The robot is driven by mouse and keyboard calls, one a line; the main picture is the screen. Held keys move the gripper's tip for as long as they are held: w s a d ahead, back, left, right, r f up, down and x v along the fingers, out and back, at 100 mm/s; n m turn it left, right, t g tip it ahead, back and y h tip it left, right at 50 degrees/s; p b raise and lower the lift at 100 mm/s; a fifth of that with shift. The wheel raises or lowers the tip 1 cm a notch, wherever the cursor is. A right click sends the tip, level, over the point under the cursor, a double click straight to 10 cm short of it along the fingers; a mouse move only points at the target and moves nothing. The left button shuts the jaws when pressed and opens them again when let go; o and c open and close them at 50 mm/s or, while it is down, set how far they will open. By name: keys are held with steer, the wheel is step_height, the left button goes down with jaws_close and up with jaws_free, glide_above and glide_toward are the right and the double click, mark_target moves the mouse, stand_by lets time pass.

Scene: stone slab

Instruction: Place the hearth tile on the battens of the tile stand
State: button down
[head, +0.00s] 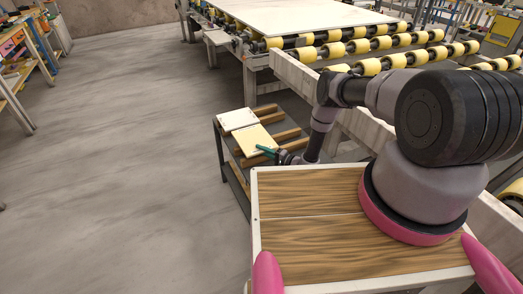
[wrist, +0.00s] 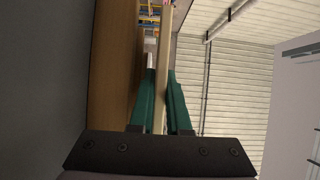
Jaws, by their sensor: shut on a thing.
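A cream tile (head: 256,141), which I take as the hearth tile, lies about flat over the battens of the tile stand. My gripper (head: 268,150) is shut on its near right edge with teal fingers. In the wrist view my gripper (wrist: 160,74) has the pale tile (wrist: 163,40) edge-on between its fingers. A brown wooden batten (wrist: 112,60) runs close beside it. The tile stand has a dark frame (head: 229,165) and wooden battens (head: 285,135). I cannot tell whether the tile touches the battens or is just above them.
A white tile (head: 238,119) lies on the far part of the stand, close to the held tile. A pale beam (head: 300,84) and a roller table with yellow rollers (head: 333,50) stand behind and right. The grey floor (head: 120,150) at left is clear.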

steer(key=shift+f, duration=0.45)
steer(key=c, duration=0.9)
jaws_free()
steer(key=shift+s+f, duration=0.1)
steer(key=shift+s, duration=0.05)
steer(key=shift+r, duration=0.4)
steer(key=v, duration=1.1)
steer(key=shift+s+d+r, duration=0.2)
steer(key=shift+d+r, duration=0.1)
steer(key=shift+d, duration=0.05)
steer(key=o, duration=0.9)
